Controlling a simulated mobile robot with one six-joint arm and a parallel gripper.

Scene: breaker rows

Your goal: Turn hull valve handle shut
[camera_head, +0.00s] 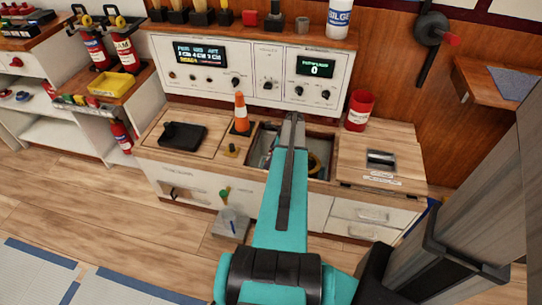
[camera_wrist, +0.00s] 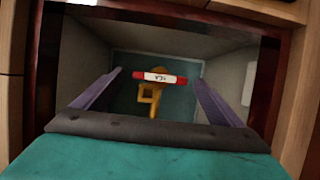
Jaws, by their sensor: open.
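The hull valve handle (camera_wrist: 152,77) is a short red bar with a white label at its middle, lying crosswise in the wrist view. It sits above a yellow valve body (camera_wrist: 149,98) at the bottom of a recessed well. My gripper (camera_wrist: 158,76) is open, with one purple finger to the left of the bar and one to its right. The bar's ends lie close to the fingertips; I cannot tell whether they touch. In the head view the well (camera_head: 262,135) is a dark-framed opening in the counter, and my arm hides the handle and gripper.
An orange cone (camera_head: 241,112) stands at the well's back left and a red can (camera_head: 358,110) at its back right. A black object (camera_head: 183,135) lies on the left counter. The well's dark red rim (camera_wrist: 27,100) and grey walls surround my gripper closely.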

